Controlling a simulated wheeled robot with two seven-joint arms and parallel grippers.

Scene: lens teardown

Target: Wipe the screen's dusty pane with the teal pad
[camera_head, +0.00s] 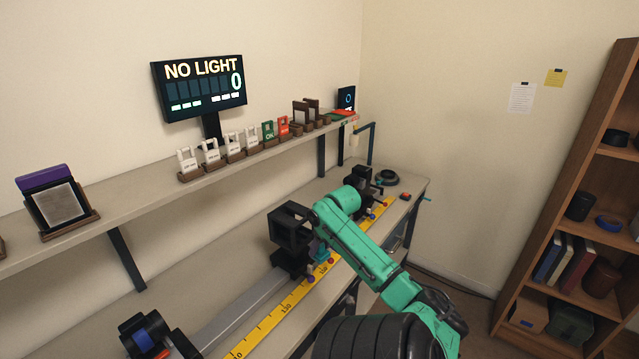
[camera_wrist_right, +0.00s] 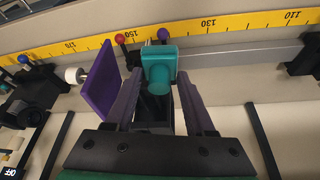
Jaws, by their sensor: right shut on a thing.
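My right gripper (camera_wrist_right: 160,92) is shut on the teal pad (camera_wrist_right: 158,72), which sits between its two dark purple-grey fingers. In the head view my right arm reaches over the bench, and a bit of teal (camera_head: 319,251) shows below its wrist, beside a black square-framed holder (camera_head: 289,222) on the rail. In the wrist view an upright purple plate (camera_wrist_right: 98,84) stands just left of the fingers; I cannot tell whether they touch. A purple-topped black frame with a greyish, dusty-looking pane (camera_head: 60,204) stands on the shelf at the left. My left gripper is out of view.
A yellow ruler (camera_head: 275,318) runs along the rail (camera_head: 240,308). A black and blue device (camera_head: 146,334) sits at the near end. A display (camera_head: 199,87) reading "NO LIGHT" stands above the shelf (camera_head: 130,213), which carries several small tagged items. A bookcase (camera_head: 570,180) stands at right.

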